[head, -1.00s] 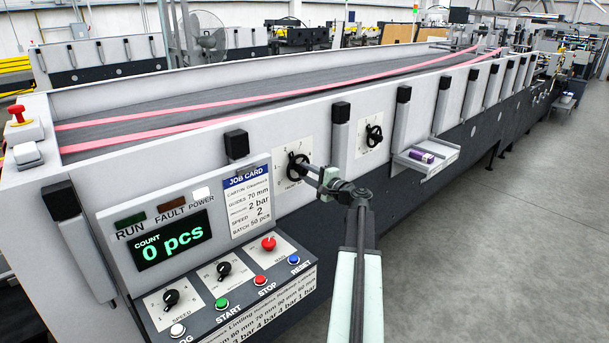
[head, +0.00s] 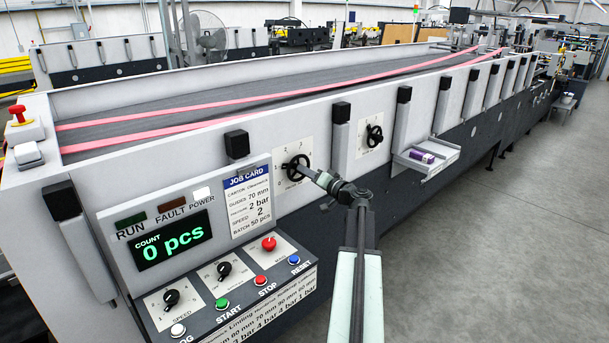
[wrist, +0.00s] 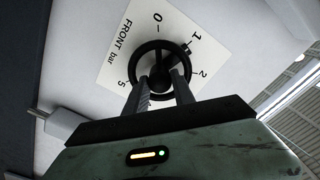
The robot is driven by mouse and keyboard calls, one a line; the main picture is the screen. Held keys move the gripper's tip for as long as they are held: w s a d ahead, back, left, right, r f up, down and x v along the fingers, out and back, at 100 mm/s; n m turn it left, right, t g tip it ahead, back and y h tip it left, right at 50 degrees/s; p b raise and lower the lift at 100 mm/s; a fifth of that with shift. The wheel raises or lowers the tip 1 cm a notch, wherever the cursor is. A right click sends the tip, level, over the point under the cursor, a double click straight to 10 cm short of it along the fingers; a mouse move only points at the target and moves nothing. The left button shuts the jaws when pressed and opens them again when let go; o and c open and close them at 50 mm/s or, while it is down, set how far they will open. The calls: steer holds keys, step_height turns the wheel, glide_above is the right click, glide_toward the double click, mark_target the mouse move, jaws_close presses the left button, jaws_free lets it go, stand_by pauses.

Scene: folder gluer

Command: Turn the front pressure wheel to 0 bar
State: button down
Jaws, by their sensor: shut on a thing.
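The front pressure wheel (head: 296,167) is a black handwheel on a white scale plate on the machine's side wall. It also shows in the wrist view (wrist: 137,55), on a plate marked "FRONT bar" (wrist: 118,52), where 0, 1, 2 and 5 are readable. A small dark mark on the wheel's rim is near the 1. My gripper (wrist: 162,82) is at the wheel's centre, its two fingers shut on the hub. The fingers hide part of the wheel and scale. In the head view my gripper (head: 305,170) reaches the wheel from the lower right.
A similar black wheel (head: 374,134) on its own plate is to the right. A small tray (head: 428,160) with purple boxes juts out beyond it. The control panel (head: 235,270) with knobs and buttons is at lower left. The floor (head: 500,250) at right is clear.

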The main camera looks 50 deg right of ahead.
steer(key=n, duration=1)
steer(key=shift+n, duration=0.5)
steer(key=c, duration=1.1)
jaws_free()
steer(key=shift+o, duration=0.2)
steer(key=s, duration=0.7)
steer(key=shift+s+a, duration=0.35)
steer(key=shift+s, duration=0.05)
